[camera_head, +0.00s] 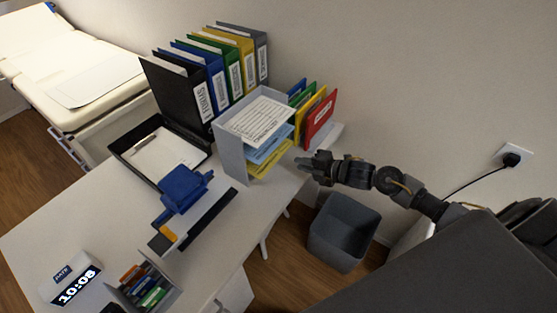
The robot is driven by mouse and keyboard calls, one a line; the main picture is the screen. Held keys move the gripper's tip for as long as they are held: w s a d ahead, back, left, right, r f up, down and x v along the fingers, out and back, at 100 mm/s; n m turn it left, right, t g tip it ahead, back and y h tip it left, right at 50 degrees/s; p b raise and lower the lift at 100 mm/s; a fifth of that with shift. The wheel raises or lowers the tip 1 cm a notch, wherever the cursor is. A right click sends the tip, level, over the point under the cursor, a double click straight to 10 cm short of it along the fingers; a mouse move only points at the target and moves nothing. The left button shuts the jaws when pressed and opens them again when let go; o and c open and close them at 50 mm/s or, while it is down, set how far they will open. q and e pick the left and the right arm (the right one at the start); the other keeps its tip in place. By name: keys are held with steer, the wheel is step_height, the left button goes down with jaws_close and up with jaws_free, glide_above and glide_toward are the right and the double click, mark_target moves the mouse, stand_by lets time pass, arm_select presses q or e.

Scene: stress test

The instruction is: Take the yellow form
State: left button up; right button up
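The yellow form (271,160) lies in the lowest level of a grey paper sorter (231,153) on the desk. Its front edge shows; the rest is hidden under the upper levels. A blue form (268,146) lies in the level above it, and a white printed form (257,121) lies on top. My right gripper (305,163) is just right of the sorter's open side, near the yellow form and apart from it in the picture. Its fingers are small and dark, so I cannot tell whether they are open. My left gripper is not in view.
Several binders (207,70) stand behind the sorter. Coloured folders (318,115) stand to its right. A clipboard (160,155), a blue punch (184,190), a pen holder (143,288) and a clock (75,285) are on the desk (85,215). A grey bin (343,231) stands below my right arm.

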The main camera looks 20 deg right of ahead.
steer(key=b+x, duration=0.4)
steer(key=x, duration=0.4)
steer(key=shift+d+f, duration=0.15)
steer(key=shift+b+x, duration=0.7)
steer(key=shift+x, duration=0.2)
steer(key=shift+c, duration=0.5)
jaws_close()
steer(key=shift+r, duration=0.25)
steer(key=shift+s+d+p, duration=0.3)
steer(key=shift+s+d, duration=0.1)
steer(key=shift+s, duration=0.35)
steer(key=shift+s+d+p, duration=0.35)
steer(key=shift+s+d, duration=0.1)
steer(key=shift+s, duration=0.25)
steer(key=shift+s+d+p, duration=0.3)
steer(key=shift+s+d, duration=0.1)
steer(key=shift+s, duration=0.35)
